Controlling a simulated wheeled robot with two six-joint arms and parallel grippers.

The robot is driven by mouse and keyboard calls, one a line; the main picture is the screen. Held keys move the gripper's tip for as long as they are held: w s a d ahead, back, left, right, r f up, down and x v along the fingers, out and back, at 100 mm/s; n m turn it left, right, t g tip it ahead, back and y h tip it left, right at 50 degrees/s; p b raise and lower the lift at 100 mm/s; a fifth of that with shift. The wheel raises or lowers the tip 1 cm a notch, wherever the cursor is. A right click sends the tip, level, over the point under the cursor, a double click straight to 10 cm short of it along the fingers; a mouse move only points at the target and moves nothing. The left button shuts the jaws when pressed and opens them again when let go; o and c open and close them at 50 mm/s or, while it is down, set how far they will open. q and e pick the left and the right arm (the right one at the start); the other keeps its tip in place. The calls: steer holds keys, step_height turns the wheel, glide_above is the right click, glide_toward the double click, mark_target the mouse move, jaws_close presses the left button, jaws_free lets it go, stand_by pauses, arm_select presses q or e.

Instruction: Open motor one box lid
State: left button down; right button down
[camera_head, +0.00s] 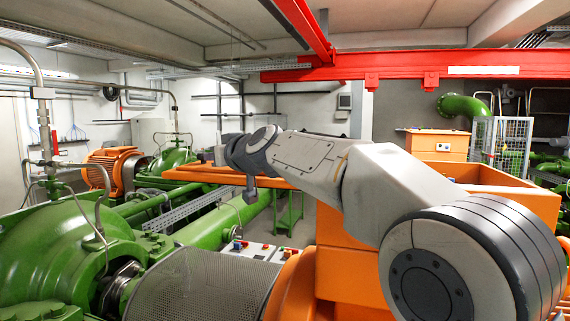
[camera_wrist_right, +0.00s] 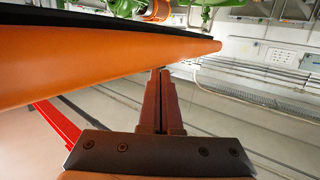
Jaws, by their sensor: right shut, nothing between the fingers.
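My right arm reaches in from the right in the head view, and its dark wrist ends above a long flat orange panel (camera_head: 285,182), which looks like a box lid. The arm hides part of this panel. In the right wrist view my right gripper (camera_wrist_right: 160,76) is shut and empty. Its fingertips are close to the lower edge of an orange panel with a black rim (camera_wrist_right: 110,58); I cannot tell whether they touch it. A large orange motor housing (camera_head: 345,275) stands below the arm. My left gripper is not in view.
A smaller orange box with buttons (camera_head: 437,145) stands behind at the right. Green pump casings and pipes (camera_head: 60,255) fill the left. A mesh guard (camera_head: 205,285) lies in front. A red overhead beam (camera_head: 430,70) crosses above.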

steer(key=s+a+f+b+v, duration=0.15)
steer(key=b+v, duration=0.45)
steer(key=v, duration=0.7)
steer(key=s+f+g+h+b, duration=0.2)
steer(key=s+f+g, duration=0.3)
steer(key=f, duration=0.9)
steer(key=s+f+g+h+b, duration=0.15)
steer(key=s+f, duration=0.45)
steer(key=f, duration=0.9)
steer(key=s+d+f+g+h+b, duration=0.2)
steer(key=s+d+f, duration=0.4)
steer(key=s+f, duration=0.3)
steer(key=s+d+f+g+h+b, duration=0.2)
steer(key=s+d+f+g+h, duration=0.1)
steer(key=s+d+f, duration=0.4)
steer(key=s+f+g, duration=0.1)
steer(key=s+f, duration=0.2)
steer(key=f, duration=0.4)
steer(key=shift+d+b, duration=0.3)
steer(key=shift+d, duration=0.05)
steer(key=shift+s+h, duration=0.2)
steer(key=shift+h, duration=0.05)
